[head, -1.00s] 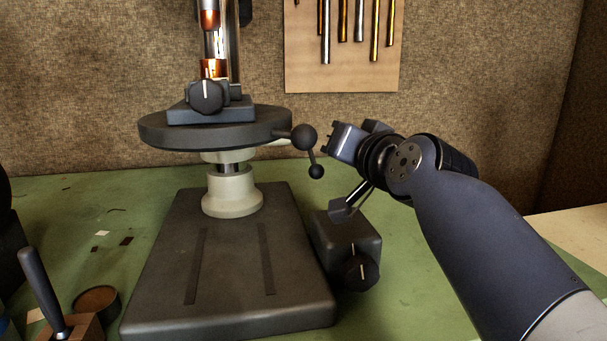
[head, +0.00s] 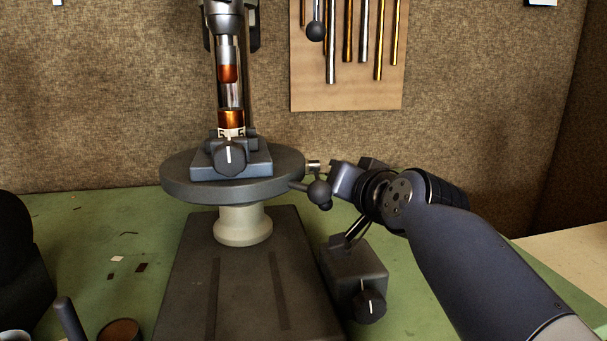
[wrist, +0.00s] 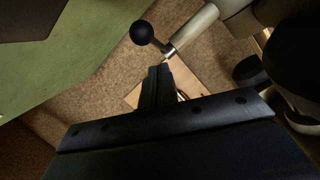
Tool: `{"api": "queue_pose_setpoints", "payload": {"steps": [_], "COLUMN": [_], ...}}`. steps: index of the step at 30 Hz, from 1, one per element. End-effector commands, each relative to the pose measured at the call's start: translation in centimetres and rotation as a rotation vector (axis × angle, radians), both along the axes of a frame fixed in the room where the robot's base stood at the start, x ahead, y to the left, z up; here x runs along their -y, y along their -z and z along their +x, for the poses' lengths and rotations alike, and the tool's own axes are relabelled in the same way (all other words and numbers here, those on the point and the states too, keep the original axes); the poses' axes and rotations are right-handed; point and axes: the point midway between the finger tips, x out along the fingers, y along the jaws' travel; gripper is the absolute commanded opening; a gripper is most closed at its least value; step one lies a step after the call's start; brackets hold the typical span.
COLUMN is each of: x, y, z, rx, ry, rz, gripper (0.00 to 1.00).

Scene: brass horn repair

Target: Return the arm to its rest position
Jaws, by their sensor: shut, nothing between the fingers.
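My gripper (head: 345,180) is at the right of the press's round table in the head view, beside the table's ball-ended handle (head: 319,192). I cannot tell from this view whether they touch. In the wrist view the fingers (wrist: 157,72) are together and hold nothing, pointing toward the wall and tool board. A dark ball on a pale rod (wrist: 142,32) shows just beyond the fingertips. My arm reaches in from the lower right of the head view.
The round table (head: 180,180) carries a knobbed block under a copper-banded column. Below are the dark base (head: 245,290) and a knobbed box (head: 355,268). A tool board (head: 347,98) hangs behind. The green bench (head: 85,225) has small scraps at left.

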Motion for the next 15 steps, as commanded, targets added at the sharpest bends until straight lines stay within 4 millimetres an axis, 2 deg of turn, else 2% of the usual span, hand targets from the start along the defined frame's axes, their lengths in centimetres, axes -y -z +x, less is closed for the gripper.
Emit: {"api": "queue_pose_setpoints", "payload": {"steps": [1, 15], "x": [0.0, -0.1], "y": [-0.7, -2.0], "z": [0.0, 0.2], "rx": [-0.013, -0.124], "ry": [-0.001, 0.0], "rz": [-0.002, -0.023], "gripper": [0.0, 0.0]}}
